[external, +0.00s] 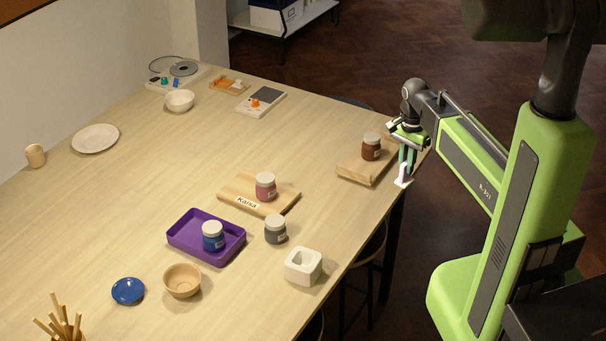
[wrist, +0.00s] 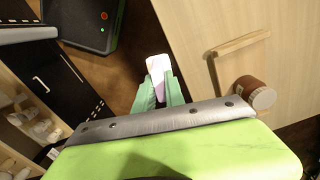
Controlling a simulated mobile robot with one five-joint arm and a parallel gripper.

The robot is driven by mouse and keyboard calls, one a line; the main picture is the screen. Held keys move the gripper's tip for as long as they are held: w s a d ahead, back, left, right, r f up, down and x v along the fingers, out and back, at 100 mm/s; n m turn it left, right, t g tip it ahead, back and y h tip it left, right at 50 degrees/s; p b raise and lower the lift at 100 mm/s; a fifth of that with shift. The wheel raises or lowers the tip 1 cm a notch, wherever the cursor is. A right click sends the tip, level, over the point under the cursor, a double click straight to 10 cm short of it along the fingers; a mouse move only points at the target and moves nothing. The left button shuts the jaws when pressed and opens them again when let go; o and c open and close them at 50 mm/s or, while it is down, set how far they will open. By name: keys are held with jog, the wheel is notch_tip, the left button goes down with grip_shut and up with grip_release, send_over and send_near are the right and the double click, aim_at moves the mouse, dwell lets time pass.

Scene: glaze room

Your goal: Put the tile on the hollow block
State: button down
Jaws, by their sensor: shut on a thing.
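The tile (external: 403,177) is a small pale pinkish-white piece. My gripper (external: 406,163) is shut on it, and it hangs below the fingertips near the table's right edge. In the wrist view the tile (wrist: 156,68) sticks out past the green fingers of my gripper (wrist: 159,90). The hollow block (external: 303,266) is white with an opening in its top. It stands on the table near the front right edge, well apart from my gripper, and nothing shows on it. I do not make it out in the wrist view.
A wooden board (external: 355,172) with a brown jar (external: 371,147) lies just left of my gripper. A grey jar (external: 275,229) stands near the hollow block. A purple tray (external: 190,247) holds a blue jar. Another board (external: 236,186) bears a pink jar. The table's left-middle is clear.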

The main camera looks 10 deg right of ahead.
dwell(0.3)
jog(key=s+a+r+n+p, duration=0.1)
jog(key=s+a, duration=0.2)
jog(key=a, duration=0.6)
jog(key=s+a+r+n+p, duration=0.1)
jog(key=s+a+n, duration=0.15)
jog(key=a, duration=0.55)
jog(key=n+b, duration=0.3)
jog(key=b, duration=0.4)
send_over(304, 259)
notch_tip(304, 259, down, 7)
jog(key=shift+f, duration=0.15)
jog(key=c, duration=1.4)
grip_release()
jog(key=shift+r, duration=0.2)
notch_tip(304, 259, up, 12)
jog(key=p, duration=1.2)
